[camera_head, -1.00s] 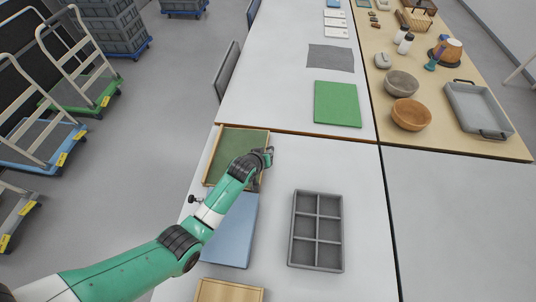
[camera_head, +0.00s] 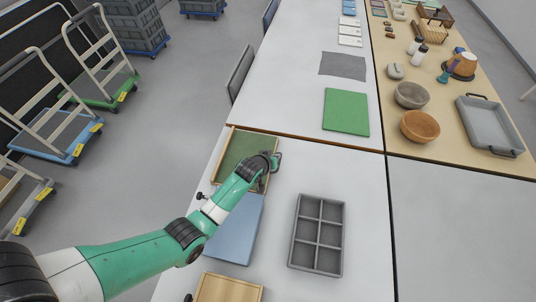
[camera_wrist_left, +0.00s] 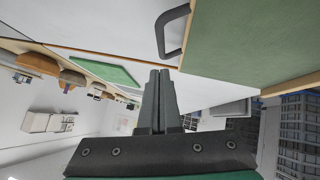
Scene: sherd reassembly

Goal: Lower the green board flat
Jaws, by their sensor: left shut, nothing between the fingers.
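The green board (camera_head: 243,147) has a pale wooden frame and sits near the far left corner of the nearer white table. In the left wrist view the board (camera_wrist_left: 250,38) fills the upper right, with a dark handle (camera_wrist_left: 166,34) at its edge. I cannot tell how far it is tilted. My left gripper (camera_head: 271,163) is at the board's right edge, beside the handle, and hides part of that edge. In the left wrist view its fingers (camera_wrist_left: 160,76) are shut and empty, apart from the handle. My right gripper is out of view.
A grey compartment tray (camera_head: 318,234) stands to the right on the table. A blue panel (camera_head: 238,228) and a wooden tray (camera_head: 229,289) lie nearer. A flat green mat (camera_head: 346,112) lies on the farther table. The table right of the board is clear.

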